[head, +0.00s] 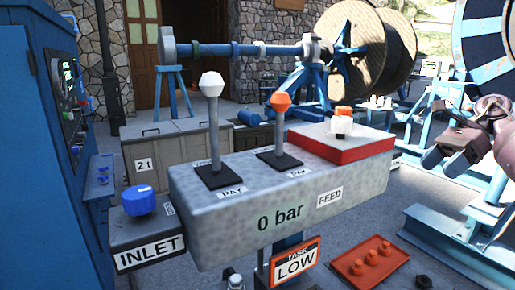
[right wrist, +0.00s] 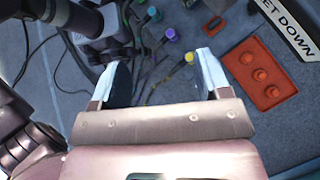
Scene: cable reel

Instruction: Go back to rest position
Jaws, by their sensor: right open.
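My right gripper (head: 446,138) is at the right side of the head view, to the right of the grey control box (head: 300,205). In the right wrist view its two pale fingers (right wrist: 160,76) stand wide apart with nothing held between them. Below it in that view are the floor and several cables with coloured ends. My left gripper is not in view.
The control box carries a white-knobbed lever (head: 212,85), an orange-knobbed lever (head: 281,102) and a red block (head: 340,142). A blue cabinet (head: 55,150) stands left. A cable reel (head: 360,45) stands behind. An orange tray (head: 368,262) lies on the floor.

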